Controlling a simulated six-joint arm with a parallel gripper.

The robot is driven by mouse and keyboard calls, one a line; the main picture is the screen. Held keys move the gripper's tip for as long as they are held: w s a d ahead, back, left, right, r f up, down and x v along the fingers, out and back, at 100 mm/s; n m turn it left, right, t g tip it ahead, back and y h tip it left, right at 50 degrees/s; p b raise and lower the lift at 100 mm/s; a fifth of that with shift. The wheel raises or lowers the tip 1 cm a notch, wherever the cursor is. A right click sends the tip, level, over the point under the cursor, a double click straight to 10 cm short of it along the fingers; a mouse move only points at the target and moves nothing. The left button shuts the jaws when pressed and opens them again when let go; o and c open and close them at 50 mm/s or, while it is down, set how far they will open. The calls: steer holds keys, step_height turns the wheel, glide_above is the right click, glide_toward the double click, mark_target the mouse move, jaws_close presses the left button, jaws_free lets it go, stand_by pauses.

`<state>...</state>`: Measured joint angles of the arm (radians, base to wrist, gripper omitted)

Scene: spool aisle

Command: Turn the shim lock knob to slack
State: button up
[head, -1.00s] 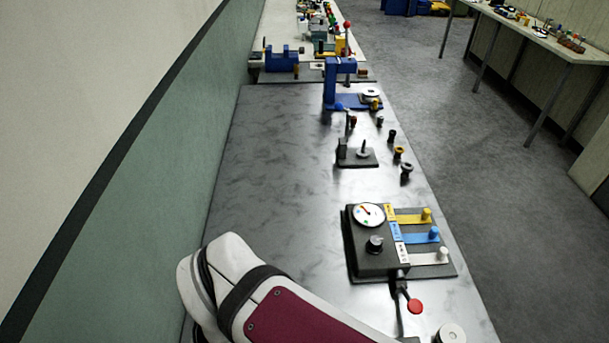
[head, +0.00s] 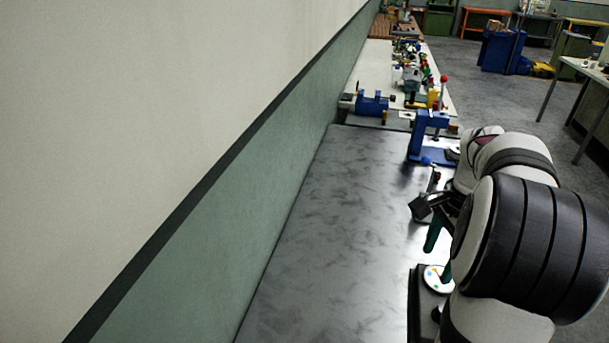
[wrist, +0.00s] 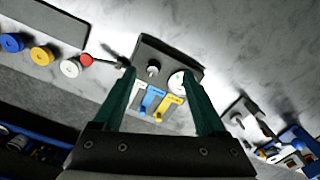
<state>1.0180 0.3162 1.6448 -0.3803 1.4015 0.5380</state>
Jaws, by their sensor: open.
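A dark control box (wrist: 178,52) lies between my finger tips in the wrist view, some way below them. On it are a round knob (wrist: 153,71), a white dial (wrist: 177,79) and white, blue and yellow levers (wrist: 158,103) beside small labels I cannot read. I cannot confirm which part is the shim lock knob; the round knob is the likeliest. In the head view the dial (head: 437,279) shows, and my arm hides much of the box. My gripper (wrist: 160,73) is open and empty, its green fingers apart; it also shows in the head view (head: 438,256).
A red round part (wrist: 86,60) sits beside the box, with white, orange and blue round pieces beyond. A blue stand (head: 430,135) and a blue vise (head: 371,103) stand farther along the bench. The metal bench top (head: 350,210) is clear toward the wall.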

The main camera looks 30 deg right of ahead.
steer(key=s+d+f+m, duration=0.2)
steer(key=s+d, duration=0.2)
steer(key=d, duration=0.2)
steer(key=f, duration=1.5)
steer(key=shift+w+a+f, duration=0.15)
steer(key=shift+a, duration=0.05)
jaws_close()
